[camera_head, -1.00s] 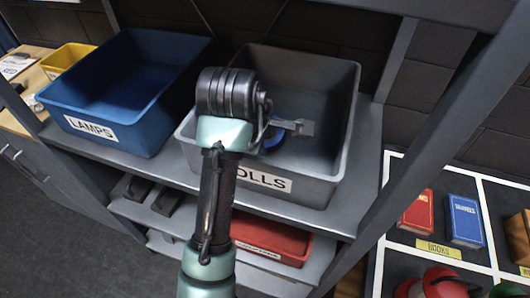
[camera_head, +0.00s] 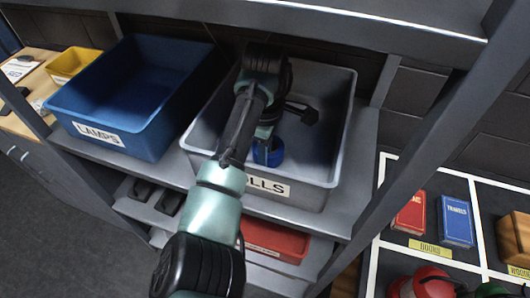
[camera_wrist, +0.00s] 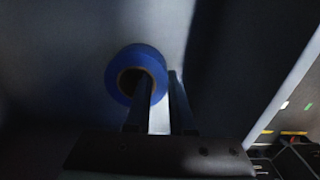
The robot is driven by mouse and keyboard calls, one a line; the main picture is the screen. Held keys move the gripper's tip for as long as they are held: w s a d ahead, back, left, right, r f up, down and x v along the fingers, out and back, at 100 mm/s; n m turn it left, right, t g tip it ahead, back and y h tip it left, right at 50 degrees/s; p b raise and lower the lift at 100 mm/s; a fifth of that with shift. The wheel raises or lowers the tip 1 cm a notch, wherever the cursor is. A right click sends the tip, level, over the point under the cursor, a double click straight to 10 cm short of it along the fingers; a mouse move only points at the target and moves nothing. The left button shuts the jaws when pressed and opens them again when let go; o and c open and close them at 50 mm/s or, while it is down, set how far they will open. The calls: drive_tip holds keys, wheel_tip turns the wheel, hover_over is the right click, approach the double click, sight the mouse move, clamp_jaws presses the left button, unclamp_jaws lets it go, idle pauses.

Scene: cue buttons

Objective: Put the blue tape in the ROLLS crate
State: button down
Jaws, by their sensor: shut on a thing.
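The blue tape (camera_head: 268,153) is a roll inside the grey ROLLS crate (camera_head: 308,196), whose label is partly covered by my arm. In the wrist view the blue tape (camera_wrist: 118,66) shows its round side and brown core. My gripper (camera_wrist: 160,92) is shut on the tape's ring, with one finger at the core hole and the other outside on the right. In the head view my wrist is over the crate and hides most of the fingers. I cannot tell whether the tape touches the crate floor.
A blue LAMPS crate (camera_head: 133,90) stands left of the grey crate on the same shelf. A shelf board (camera_head: 330,22) runs above, with a slanted post (camera_head: 415,150) at right. A red bin (camera_head: 275,240) is below.

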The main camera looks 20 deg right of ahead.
drive_tip(key=shift+f, duration=0.55)
drive_tip(key=shift+f, duration=0.1)
drive_tip(key=c, duration=0.8)
unclamp_jaws()
drive_tip(key=shift+r, duration=3.9)
